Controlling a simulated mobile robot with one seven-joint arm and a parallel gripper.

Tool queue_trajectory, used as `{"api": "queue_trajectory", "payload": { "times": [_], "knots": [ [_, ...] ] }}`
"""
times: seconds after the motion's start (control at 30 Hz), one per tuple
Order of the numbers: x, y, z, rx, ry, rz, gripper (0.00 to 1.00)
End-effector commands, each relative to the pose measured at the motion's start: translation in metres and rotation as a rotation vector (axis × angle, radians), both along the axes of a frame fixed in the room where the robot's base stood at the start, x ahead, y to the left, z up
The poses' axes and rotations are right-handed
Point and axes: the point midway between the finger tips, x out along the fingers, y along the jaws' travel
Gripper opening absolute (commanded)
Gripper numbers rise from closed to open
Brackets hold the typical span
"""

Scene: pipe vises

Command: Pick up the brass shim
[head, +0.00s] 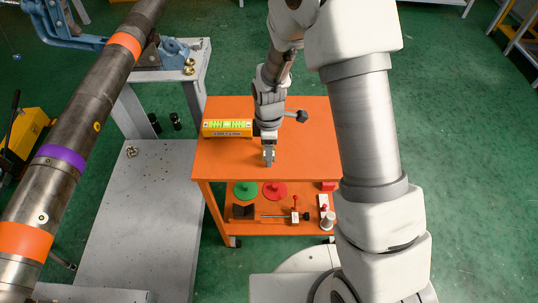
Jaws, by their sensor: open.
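My gripper (268,162) points down at the orange tabletop (220,160) of the cart, near its middle. Its jaws are open, though the fingers are very small in this view. I cannot make out a brass shim on the tabletop; it may be hidden by the gripper or too small to tell. I cannot tell whether the fingertips touch the surface.
A yellow level (227,128) lies left of my gripper. The cart's lower shelf holds a green disc (245,191), a red disc (275,191) and tools. A long banded pipe (85,125) crosses the left. Brass-coloured fittings (189,67) sit on a grey bench.

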Motion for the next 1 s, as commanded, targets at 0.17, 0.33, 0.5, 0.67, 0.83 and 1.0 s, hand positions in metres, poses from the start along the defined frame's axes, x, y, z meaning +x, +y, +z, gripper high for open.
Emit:
{"api": "queue_trajectory", "payload": {
  "times": [0.17,0.33,0.5,0.67,0.83,1.0],
  "knots": [
    [0.0001,0.0001,0.0006,0.0,0.0,0.0,0.49],
    [0.0001,0.0001,0.0007,0.0,0.0,0.0,0.19],
    [0.0001,0.0001,0.0008,0.0,0.0,0.0,0.0],
    [0.0001,0.0001,0.0009,0.0,0.0,0.0,0.0],
    [0.0002,0.0002,0.0014,0.0,0.0,0.0,0.0],
    [0.0005,0.0002,0.0093,0.001,-0.001,-0.001,0.0]
  ]
}}
